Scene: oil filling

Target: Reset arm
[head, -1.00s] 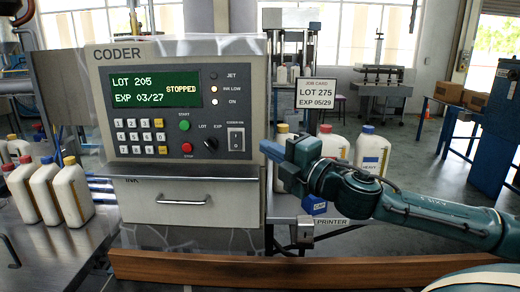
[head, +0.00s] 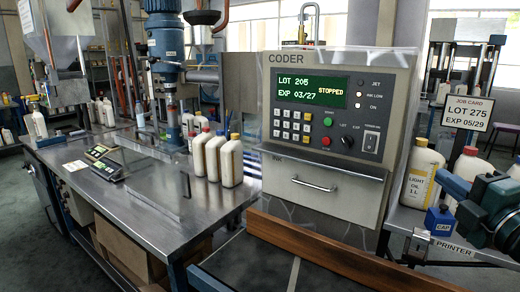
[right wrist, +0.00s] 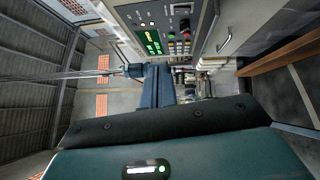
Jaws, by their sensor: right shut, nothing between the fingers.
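My right gripper (head: 442,181) is at the right edge of the head view, to the right of the coder (head: 262,140) and in front of the bottles there. Its blue fingers are shut with nothing between them. My right forearm is mostly outside the head view. The coder display (head: 308,92) reads LOT 205, EXP 03/27, STOPPED.
A job card (head: 467,113) reads LOT 275, EXP 05/29. A light oil bottle (head: 419,176) and a blue cap block (head: 439,221) stand by the printer shelf. Several white bottles (head: 231,163) stand on the steel table (head: 150,215). A wooden rail (head: 340,262) crosses in front.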

